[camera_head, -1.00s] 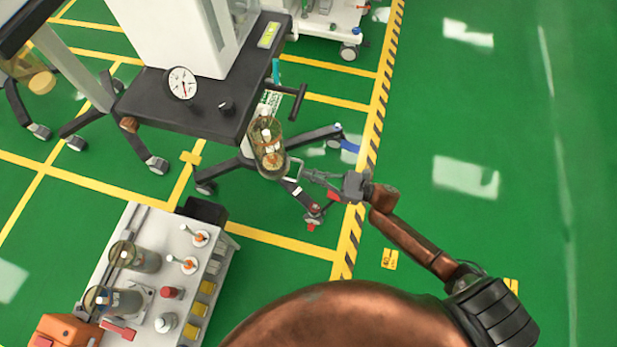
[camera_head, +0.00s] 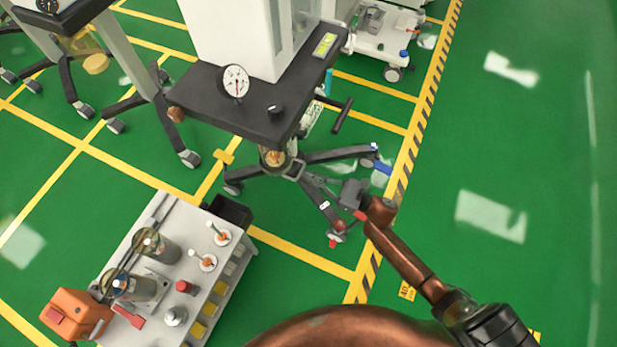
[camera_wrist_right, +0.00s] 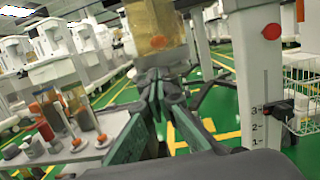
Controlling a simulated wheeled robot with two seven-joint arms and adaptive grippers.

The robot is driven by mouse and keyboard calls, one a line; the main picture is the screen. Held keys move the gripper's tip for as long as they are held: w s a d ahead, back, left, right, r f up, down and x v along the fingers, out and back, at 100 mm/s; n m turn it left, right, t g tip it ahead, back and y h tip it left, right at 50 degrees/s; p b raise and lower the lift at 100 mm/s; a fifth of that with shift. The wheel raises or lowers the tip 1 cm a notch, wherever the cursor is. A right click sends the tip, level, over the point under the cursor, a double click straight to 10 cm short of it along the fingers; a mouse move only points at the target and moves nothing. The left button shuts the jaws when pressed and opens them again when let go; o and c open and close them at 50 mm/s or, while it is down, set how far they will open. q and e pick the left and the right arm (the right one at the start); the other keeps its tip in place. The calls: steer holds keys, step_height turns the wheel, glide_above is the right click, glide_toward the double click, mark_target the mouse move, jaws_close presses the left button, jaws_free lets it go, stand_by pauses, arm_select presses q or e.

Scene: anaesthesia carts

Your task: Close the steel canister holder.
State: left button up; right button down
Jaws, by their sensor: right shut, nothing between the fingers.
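The canister holder, with its clear, amber-tinted canister (camera_head: 277,158), is at the edge of the dark cart top (camera_head: 225,108). The tabletop hides most of it in the head view. In the right wrist view the canister (camera_wrist_right: 157,28) stands just beyond the fingers, above a grey bracket (camera_wrist_right: 163,63). My right gripper (camera_head: 302,172) is shut with nothing between its fingers, close beside the canister's lower right. Its fingertips (camera_wrist_right: 165,88) appear near the bracket; whether they touch it I cannot tell. My left gripper is not in view.
A white trolley (camera_head: 178,283) with canisters and bottles stands at the lower left, with an orange box (camera_head: 77,314) beside it. The cart's dark legs (camera_head: 318,200) spread below the gripper. Green floor to the right is clear.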

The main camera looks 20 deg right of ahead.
steer(key=shift+w+a+r, duration=0.1)
stand_by(0.3)
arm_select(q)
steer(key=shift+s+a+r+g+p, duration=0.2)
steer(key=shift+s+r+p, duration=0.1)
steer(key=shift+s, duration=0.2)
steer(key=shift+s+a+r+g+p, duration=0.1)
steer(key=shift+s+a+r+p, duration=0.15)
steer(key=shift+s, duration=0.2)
arm_select(e)
steer(key=v, duration=1.4)
